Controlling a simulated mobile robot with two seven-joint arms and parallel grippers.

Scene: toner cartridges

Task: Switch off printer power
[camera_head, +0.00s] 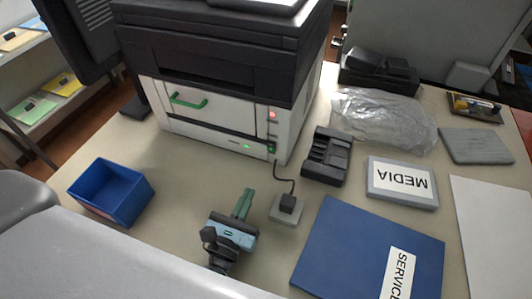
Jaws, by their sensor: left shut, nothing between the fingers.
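The printer (225,110) stands at the back of the table, with a dark upper body and a white lower front. A green handle (188,101) is on its front. At the front's right edge is a narrow strip with a red-orange light (272,115) and a small green lit part (271,148) low down, which may be the power switch. Another small green light (246,146) glows on the lower front. My left gripper (245,197) is in front of the printer, its green fingers pointing towards it. It is shut, empty and apart from the printer. My right gripper is not in view.
A cable runs from the printer to a black plug on a grey plate (278,212), right of my gripper. A blue bin (108,190) stands left. A black cartridge (327,155), clear bag (385,120), MEDIA box (402,182) and blue SERVICE folder (345,245) lie right.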

